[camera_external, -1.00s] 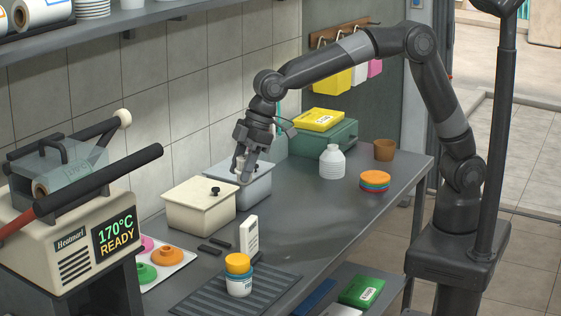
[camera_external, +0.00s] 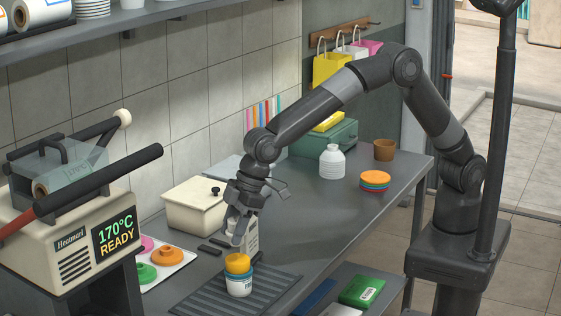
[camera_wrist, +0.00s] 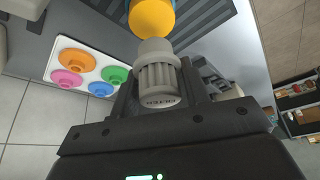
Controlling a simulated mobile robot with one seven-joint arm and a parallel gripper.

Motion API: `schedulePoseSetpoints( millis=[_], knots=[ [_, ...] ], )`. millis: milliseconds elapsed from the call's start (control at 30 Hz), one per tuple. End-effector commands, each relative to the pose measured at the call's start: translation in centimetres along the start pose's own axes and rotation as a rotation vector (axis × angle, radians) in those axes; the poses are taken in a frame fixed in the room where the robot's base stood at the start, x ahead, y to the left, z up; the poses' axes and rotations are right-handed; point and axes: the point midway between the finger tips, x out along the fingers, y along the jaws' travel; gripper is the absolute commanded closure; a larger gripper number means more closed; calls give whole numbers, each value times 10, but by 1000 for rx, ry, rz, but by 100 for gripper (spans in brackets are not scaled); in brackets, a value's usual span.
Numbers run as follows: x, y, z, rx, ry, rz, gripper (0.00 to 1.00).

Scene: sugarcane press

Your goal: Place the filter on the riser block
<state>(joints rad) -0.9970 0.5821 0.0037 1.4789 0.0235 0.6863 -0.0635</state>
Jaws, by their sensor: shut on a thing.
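My gripper (camera_external: 237,232) is shut on a pale grey ribbed, round piece, which I take as the filter (camera_wrist: 158,77); it is clear between the fingers in the wrist view. In the external view my gripper hangs just above and behind a yellow-topped white cup (camera_external: 239,283) with a teal band. The yellow top (camera_wrist: 152,17) shows just beyond the filter in the wrist view. I cannot tell for certain which thing is the riser block. My fingers largely hide the filter in the external view.
The cup stands on a grey ribbed mat (camera_external: 205,300). A cream lidded box (camera_external: 190,208) is at the left, with coloured discs (camera_external: 168,255) on a white tray nearby.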

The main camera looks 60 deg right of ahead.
Motion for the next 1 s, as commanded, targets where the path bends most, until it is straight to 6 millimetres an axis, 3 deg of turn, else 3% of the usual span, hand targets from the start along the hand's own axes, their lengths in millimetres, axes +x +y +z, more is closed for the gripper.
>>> schedulePoseSetpoints(
  millis=[300,667,700,933,1000],
  knots=[
    [36,0,15,0,-3,0,80],
    [40,0,17,0,-2,0,80],
    [39,0,17,0,-2,0,55],
    [39,0,17,0,-2,0,36],
    [39,0,17,0,-2,0,36]
  ],
)
